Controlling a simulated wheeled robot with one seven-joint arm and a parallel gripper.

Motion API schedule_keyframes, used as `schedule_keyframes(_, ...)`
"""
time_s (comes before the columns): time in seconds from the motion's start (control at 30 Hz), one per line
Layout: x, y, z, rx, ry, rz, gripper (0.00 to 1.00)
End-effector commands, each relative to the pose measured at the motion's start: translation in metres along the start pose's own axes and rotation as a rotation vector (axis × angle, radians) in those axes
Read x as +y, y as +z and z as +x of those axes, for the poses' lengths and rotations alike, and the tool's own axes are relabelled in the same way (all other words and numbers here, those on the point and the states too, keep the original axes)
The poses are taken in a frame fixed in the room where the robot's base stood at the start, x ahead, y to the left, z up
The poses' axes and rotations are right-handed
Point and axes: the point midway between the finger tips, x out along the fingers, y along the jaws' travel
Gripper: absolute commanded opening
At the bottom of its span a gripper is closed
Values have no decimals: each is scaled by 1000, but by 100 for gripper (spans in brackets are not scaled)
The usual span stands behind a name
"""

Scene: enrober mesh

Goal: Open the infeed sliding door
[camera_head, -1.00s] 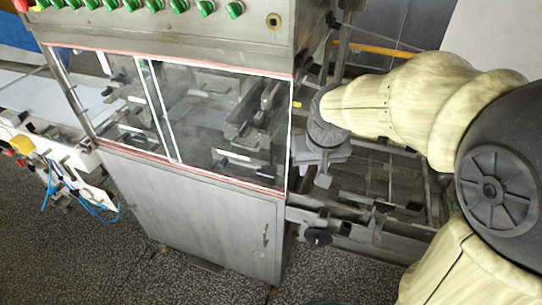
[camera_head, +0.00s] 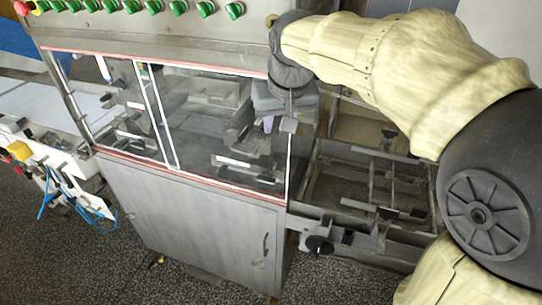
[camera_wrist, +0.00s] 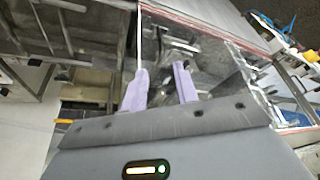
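The machine's front has clear sliding panels between red-edged rails. The larger right panel (camera_head: 195,125) has white vertical edges, and a narrower left panel (camera_head: 125,110) adjoins it. Both look closed; I cannot tell which one is the infeed door. My gripper (camera_head: 268,124) is in front of the right panel's upper right part, pointing down. In the wrist view, its two lilac fingers (camera_wrist: 160,88) are apart with nothing between them. The right panel (camera_wrist: 212,62) lies beyond them, its white edge near the left finger. I cannot tell whether they touch it.
A steel cabinet with a closed door (camera_head: 205,225) is below the panels. Green knobs (camera_head: 179,7) line the control face above. An open metal frame (camera_head: 375,180) extends to the right. A conveyor (camera_head: 35,95) is at the left. Speckled floor (camera_head: 60,260) is clear in front.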

Motion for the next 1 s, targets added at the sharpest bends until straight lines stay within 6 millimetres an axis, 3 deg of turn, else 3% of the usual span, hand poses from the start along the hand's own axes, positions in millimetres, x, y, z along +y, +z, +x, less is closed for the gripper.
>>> schedule_keyframes(0.8,0,1,141,-5,0,0,30)
schedule_keyframes(1.0,0,0,159,-2,0,0,30)
